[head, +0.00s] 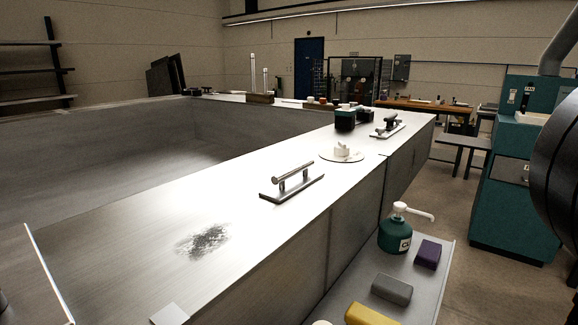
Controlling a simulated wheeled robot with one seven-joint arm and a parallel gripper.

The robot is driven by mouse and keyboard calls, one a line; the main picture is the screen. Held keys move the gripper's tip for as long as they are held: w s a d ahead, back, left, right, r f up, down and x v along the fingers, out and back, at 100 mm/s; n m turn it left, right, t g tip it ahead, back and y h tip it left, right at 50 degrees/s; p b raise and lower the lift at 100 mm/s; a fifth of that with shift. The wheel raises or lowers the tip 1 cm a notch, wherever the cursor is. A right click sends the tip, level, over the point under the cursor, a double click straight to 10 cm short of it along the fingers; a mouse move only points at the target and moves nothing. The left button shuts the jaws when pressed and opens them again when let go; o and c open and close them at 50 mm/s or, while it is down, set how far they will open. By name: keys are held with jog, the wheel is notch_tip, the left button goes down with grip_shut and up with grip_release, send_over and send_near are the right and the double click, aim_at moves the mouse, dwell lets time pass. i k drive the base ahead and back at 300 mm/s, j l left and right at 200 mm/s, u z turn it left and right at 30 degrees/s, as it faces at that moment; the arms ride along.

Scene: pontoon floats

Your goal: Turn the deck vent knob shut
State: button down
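A white knob (342,149) stands on a round pale plate (328,158) on the long metal pontoon deck (150,215); it looks like the deck vent knob. It sits right of the picture's middle, beyond the nearer cleat-like bar handle. It is too small here to tell how far it is turned. My gripper is not in view. A dark rounded shape at the right edge appears to be part of my arm, well apart from the knob.
A bar handle (292,181) rises from the deck nearer than the knob. A dark container (345,120) and another handle (388,127) stand beyond it. A side shelf (430,285) holds a green pump bottle (396,234), purple block (428,254) and grey block (391,289). A teal machine (510,190) stands right.

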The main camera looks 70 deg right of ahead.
aim_at(341, 149)
jog(key=z, duration=1.65)
